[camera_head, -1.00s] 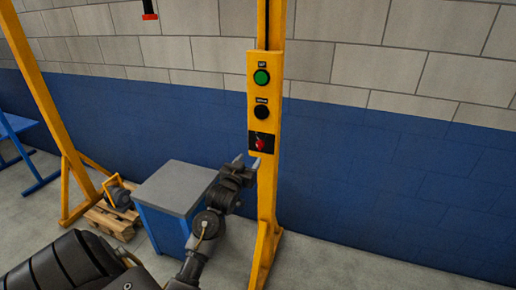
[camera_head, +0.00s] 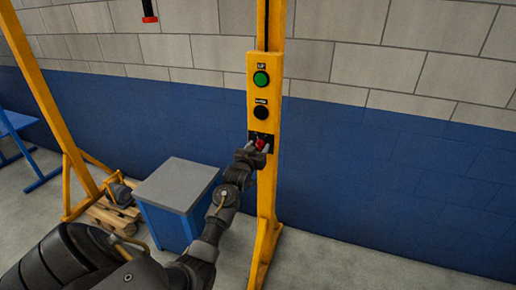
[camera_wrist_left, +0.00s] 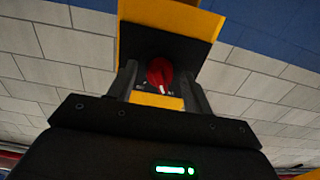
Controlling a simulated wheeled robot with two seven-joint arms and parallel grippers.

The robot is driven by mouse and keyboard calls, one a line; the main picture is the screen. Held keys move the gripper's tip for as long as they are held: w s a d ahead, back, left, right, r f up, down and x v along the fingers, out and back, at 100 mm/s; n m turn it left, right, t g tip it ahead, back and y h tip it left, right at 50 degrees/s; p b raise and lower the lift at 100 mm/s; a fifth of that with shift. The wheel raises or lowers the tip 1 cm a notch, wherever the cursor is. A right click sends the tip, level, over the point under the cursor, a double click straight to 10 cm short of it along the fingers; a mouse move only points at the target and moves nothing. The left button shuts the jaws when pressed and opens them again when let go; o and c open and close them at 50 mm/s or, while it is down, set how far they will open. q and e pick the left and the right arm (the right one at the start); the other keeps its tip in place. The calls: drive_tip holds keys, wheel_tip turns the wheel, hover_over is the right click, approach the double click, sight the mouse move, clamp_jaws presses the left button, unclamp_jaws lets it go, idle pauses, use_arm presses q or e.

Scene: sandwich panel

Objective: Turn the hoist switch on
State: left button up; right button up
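The hoist switch is a red rotary knob (camera_head: 261,145) on a black plate, low on the yellow control panel (camera_head: 264,91) of the post. Above it are a green button (camera_head: 261,79) and a black button (camera_head: 261,112). My left gripper (camera_head: 258,147) is at the knob, with its fingers on either side of it. In the left wrist view the red knob (camera_wrist_left: 160,72) shows between the two fingertips of the left gripper (camera_wrist_left: 160,82). The fingers are apart; I cannot tell whether they touch the knob. My right gripper is not in view.
A blue cabinet with a grey top (camera_head: 176,184) stands left of the post. A wooden pallet (camera_head: 113,218) with a motor-like part lies further left, by another yellow post (camera_head: 45,95). A blue and grey wall is behind. The floor right of the post is clear.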

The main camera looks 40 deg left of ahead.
use_arm(q)
drive_tip(key=c, duration=0.9)
drive_tip(key=shift+m, duration=0.3)
drive_tip(key=m, duration=0.5)
drive_tip(key=shift+m, duration=0.4)
drive_tip(key=m+p, duration=0.1)
drive_tip(key=m, duration=0.4)
drive_tip(key=shift+m, duration=0.4)
drive_tip(key=o, duration=1)
